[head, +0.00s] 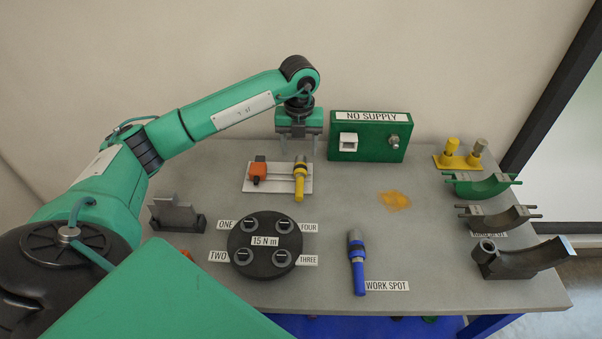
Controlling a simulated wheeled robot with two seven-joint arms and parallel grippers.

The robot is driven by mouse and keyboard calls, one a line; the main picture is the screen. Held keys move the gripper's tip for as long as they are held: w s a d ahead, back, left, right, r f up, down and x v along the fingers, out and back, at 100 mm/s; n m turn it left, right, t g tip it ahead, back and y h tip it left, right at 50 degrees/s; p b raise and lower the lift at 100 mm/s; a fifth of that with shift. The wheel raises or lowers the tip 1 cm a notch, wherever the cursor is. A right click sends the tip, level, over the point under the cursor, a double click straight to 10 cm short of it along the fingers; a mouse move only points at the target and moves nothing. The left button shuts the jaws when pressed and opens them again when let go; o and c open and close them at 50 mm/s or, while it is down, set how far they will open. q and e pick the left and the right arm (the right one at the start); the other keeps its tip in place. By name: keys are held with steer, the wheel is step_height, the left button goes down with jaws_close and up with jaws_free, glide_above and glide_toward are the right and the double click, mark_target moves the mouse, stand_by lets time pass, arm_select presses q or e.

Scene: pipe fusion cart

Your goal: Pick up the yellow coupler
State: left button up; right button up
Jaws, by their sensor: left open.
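A yellow-handled piece with a dark collar and yellowish tip (300,182) lies on a white plate (262,187) on the grey table. A short yellow cylinder (451,147) stands on a yellow base at the back right. I cannot tell for sure which of these two is the yellow coupler. My left gripper (298,153) points down near the back edge of the white plate, at the far end of the yellow-handled piece. Its fingers are apart with nothing seen held. My right gripper is out of view.
An orange-and-black piece (258,171) sits on the plate's left. A green NO SUPPLY box (368,145) stands right of the gripper. A black round disc (264,245), a blue-handled tool (357,265) and several curved cradles (520,262) occupy the table. The centre right has free room.

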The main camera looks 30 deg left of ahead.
mark_target(300, 170)
arm_select(q)
step_height(300, 170, down, 4)
steer(key=shift+r, duration=0.1)
steer(key=shift+d+f+p, duration=0.1)
steer(key=shift+f+p, duration=0.4)
step_height(300, 170, down, 4)
steer(key=shift+d+r+p, duration=0.1)
steer(key=shift+r+p, duration=0.05)
steer(key=shift+p, duration=0.55)
steer(key=shift+f, duration=0.5)
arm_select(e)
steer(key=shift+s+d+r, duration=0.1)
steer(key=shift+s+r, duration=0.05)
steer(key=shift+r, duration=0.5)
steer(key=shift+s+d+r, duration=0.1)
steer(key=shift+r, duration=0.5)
arm_select(q)
steer(key=shift+c, duration=0.3)
steer(key=c, duration=1.1)
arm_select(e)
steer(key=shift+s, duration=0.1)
